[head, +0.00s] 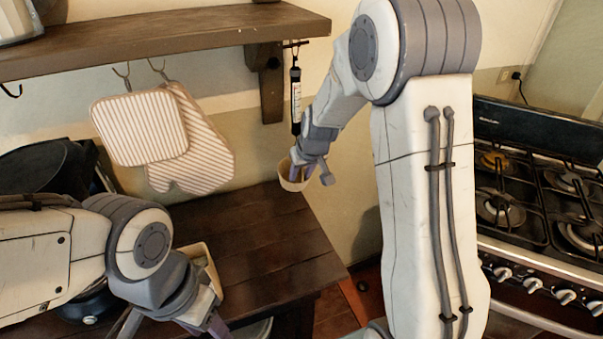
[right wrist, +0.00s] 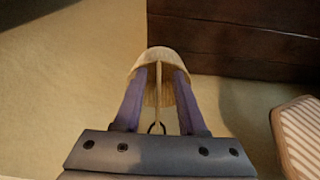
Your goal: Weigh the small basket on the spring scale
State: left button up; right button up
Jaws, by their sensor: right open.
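The spring scale (head: 296,95) hangs upright from a hook at the right end of the wall shelf. The small pale basket (head: 291,180) is directly below it, in front of the wall and above the wooden table. My right gripper (head: 308,172) is at the basket, open. In the right wrist view its two purple fingers (right wrist: 158,95) stand on either side of the basket's handle, with gaps. The basket (right wrist: 150,58) shows beyond them. A small dark hook is near the handle; I cannot tell if it bears the basket. My left gripper (head: 172,326) is low left, fingers apart, tips cut off.
The wooden shelf (head: 160,40) runs above. A striped pot holder (head: 139,128) and oven mitt (head: 200,150) hang beneath it. A beige container (head: 205,268) is behind my left gripper. The wooden table (head: 265,245) has bare room. A gas stove (head: 540,200) stands right.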

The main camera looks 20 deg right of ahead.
jog(key=v, duration=1)
jog(key=s+a+f+n+g+y, duration=0.1)
jog(key=s+a+n+g, duration=0.15)
jog(key=s+a, duration=0.9)
jog(key=s+a+f+n+g, duration=0.1)
jog(key=s+a+n, duration=0.1)
jog(key=s, duration=0.7)
jog(key=s+a+f+n+g, duration=0.2)
jog(key=s+a, duration=0.1)
jog(key=s, duration=0.6)
jog(key=shift+a, duration=0.2)
dwell(1.2)
